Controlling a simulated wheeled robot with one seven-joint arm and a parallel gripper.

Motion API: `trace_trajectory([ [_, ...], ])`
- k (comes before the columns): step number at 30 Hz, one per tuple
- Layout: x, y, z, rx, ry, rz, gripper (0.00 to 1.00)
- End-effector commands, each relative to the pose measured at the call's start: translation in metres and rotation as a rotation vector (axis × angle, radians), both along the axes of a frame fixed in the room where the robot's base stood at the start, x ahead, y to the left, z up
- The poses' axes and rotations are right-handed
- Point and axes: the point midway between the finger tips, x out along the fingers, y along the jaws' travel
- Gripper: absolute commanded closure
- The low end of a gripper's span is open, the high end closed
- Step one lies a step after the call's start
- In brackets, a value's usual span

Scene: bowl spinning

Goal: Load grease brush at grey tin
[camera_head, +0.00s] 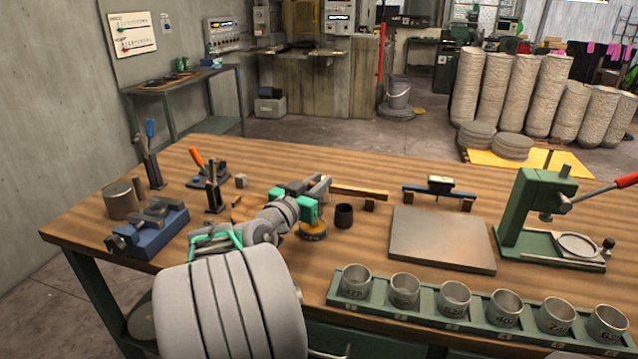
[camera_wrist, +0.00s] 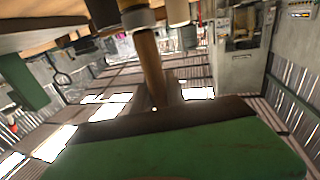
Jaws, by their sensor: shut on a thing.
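My gripper (camera_head: 320,187) is over the middle of the bench and shut on a brown, wooden-looking handle (camera_wrist: 150,62), which I take to be the grease brush. In the wrist view the handle runs up from the dark finger pad; the brush's bristles cannot be made out. A round tan tin with a dark band (camera_head: 313,230) stands just below my gripper, partly covered by it. A plain grey cylinder (camera_head: 120,200) stands at the bench's left end, apart from my gripper. I cannot tell for sure which of these is the grey tin.
A black cup (camera_head: 344,215) stands right of my gripper. A blue vise (camera_head: 150,232) and tool stands are at the left. A flat grey plate (camera_head: 440,238), a green press (camera_head: 540,215) and a green rack (camera_head: 430,325) of several metal cups fill the right side.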

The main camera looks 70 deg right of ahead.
Motion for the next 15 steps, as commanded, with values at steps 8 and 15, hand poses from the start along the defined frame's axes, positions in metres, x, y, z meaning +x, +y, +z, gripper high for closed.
trace_trajectory([
  [8, 0.0, 0.0, -0.001, 0.003, 0.002, 0.0, 1.0],
  [15, 0.0, 0.0, 0.02, 0.001, -0.001, 0.0, 1.0],
])
